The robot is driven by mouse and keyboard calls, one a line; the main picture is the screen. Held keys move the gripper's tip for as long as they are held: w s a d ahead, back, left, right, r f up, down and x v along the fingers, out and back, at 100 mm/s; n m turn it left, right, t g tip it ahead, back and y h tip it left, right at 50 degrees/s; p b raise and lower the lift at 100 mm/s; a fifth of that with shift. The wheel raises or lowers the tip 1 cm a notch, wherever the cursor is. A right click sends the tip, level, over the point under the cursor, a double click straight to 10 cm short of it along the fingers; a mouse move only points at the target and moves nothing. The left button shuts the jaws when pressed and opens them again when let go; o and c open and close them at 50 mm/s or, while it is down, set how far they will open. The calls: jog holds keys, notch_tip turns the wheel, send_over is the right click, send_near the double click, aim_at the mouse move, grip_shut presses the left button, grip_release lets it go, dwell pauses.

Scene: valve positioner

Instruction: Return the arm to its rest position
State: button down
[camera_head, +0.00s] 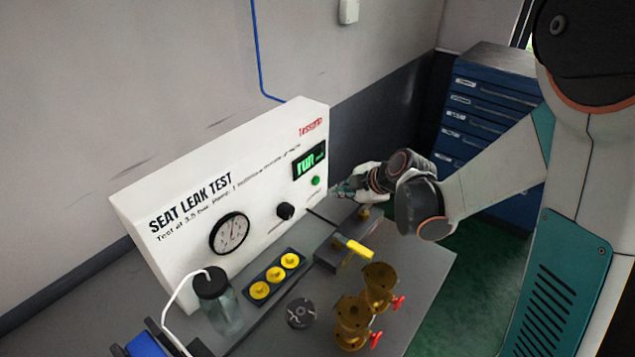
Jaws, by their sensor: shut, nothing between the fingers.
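My gripper (345,189) is at the end of my arm, which reaches in from the right. It is shut and empty, close to the right end of the white seat leak test panel (265,185), just below its green button (316,181). I cannot tell whether the fingertips touch the panel. The panel's display (310,160) reads "run" in green. My arm is bent and hides part of the bench's right side.
On the grey bench (425,275) stand brass valves (352,318) with red handles, a yellow-handled fixture (352,248), a tray of yellow caps (276,274), a dark disc (301,313) and a glass jar (222,305). A blue drawer cabinet (485,115) stands behind.

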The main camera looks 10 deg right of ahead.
jog(key=shift+s+d, duration=0.65)
jog(key=s+d+r+m+h, duration=0.1)
jog(key=s+r+m+h, duration=0.1)
jog(key=s+r+m, duration=0.4)
jog(key=s+d+r+m+h, duration=0.2)
jog(key=s+r+m, duration=0.4)
jog(key=s+m, duration=0.6)
jog(key=s, duration=0.7)
jog(key=shift+r+m+h, duration=0.15)
jog(key=shift+m+h, duration=0.25)
jog(key=shift+s+g, duration=0.15)
jog(key=shift+g, duration=0.15)
